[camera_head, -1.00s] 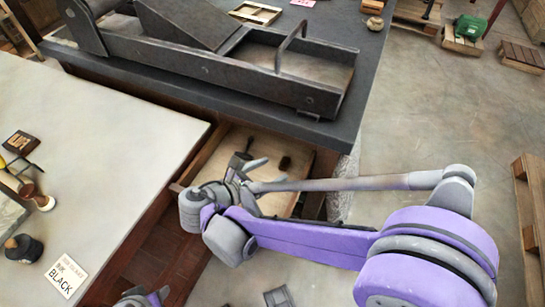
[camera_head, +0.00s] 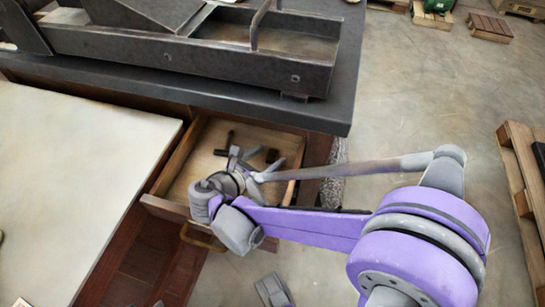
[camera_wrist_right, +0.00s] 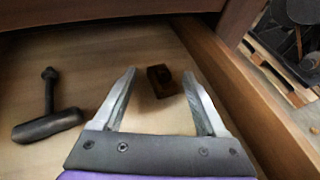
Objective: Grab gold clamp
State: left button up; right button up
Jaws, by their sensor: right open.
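An open wooden drawer (camera_head: 165,208) holds two dark things. A small brown block-like piece with a darker rounded end (camera_wrist_right: 162,80) lies on its floor, and also shows in the head view (camera_head: 272,155). It may be the clamp, but no gold colour is clear. A dark T-shaped tool (camera_wrist_right: 48,112) lies to its left. My right gripper (camera_wrist_right: 159,73) is open and empty over the drawer. In the wrist view its fingertips lie either side of the brown piece, not touching it visibly; their height above it is unclear. My left gripper is not in view.
A dark bench (camera_head: 200,88) with a heavy metal press frame (camera_head: 180,52) overhangs the drawer's back. A pale table (camera_head: 70,170) stands left. The drawer's right wall (camera_wrist_right: 235,90) is close beside the gripper. Pallets (camera_head: 520,170) stand at the right on open floor.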

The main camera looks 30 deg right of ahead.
grip_shut()
dwell(0.4)
